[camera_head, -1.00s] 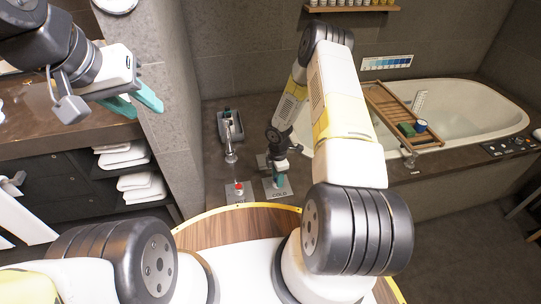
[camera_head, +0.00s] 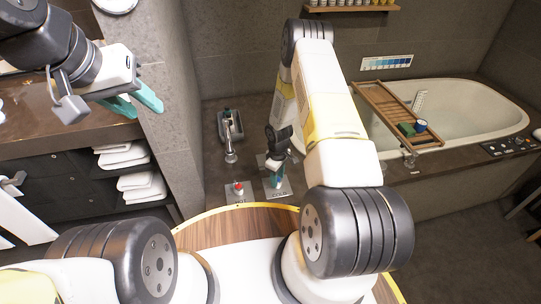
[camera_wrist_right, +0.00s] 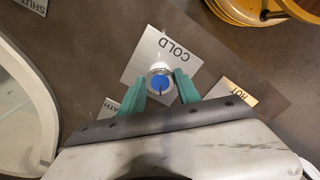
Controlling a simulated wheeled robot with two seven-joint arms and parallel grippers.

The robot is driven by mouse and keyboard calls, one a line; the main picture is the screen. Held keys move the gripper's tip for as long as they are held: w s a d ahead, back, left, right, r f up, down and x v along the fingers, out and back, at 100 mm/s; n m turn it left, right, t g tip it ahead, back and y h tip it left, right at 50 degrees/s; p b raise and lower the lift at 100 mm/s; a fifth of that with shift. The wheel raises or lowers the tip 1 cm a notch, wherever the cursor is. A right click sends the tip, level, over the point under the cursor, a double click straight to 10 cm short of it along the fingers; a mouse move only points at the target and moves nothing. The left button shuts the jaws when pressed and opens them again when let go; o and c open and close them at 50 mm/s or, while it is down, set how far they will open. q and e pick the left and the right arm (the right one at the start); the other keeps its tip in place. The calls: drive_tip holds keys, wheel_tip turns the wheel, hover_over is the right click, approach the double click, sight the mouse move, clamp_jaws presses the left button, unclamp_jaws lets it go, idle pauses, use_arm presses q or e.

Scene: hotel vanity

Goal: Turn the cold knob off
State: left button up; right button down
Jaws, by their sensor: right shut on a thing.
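The cold knob (camera_wrist_right: 160,82) has a blue cap with a dark line mark and a pale ring. It stands on a plate lettered COLD (camera_wrist_right: 150,55), and that plate also shows in the head view (camera_head: 284,190). My right gripper (camera_wrist_right: 161,87) has its teal fingers on either side of the knob and is shut on it. In the head view, my right gripper (camera_head: 277,181) points down at the plate and hides most of the knob. My left gripper (camera_head: 142,107) is at the upper left, empty, its teal fingers apart, far from the knob.
A red-capped hot knob (camera_head: 238,188) stands left of the cold plate, close to my right gripper. A faucet (camera_head: 230,140) stands behind it. A bathtub (camera_head: 465,105) with a wooden tray (camera_head: 385,110) is at the right. Towels (camera_head: 140,187) fill shelves at the left.

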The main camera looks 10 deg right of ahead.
drive_tip(key=m, duration=0.6)
drive_tip(key=shift+m, duration=0.3)
drive_tip(key=shift+w, duration=0.1)
idle(0.3)
drive_tip(key=c, duration=0.9)
unclamp_jaws()
drive_tip(key=shift+o, duration=0.2)
drive_tip(key=shift+r, duration=0.1)
wheel_tip(320, 180, up, 8)
drive_tip(key=shift+f, duration=0.15)
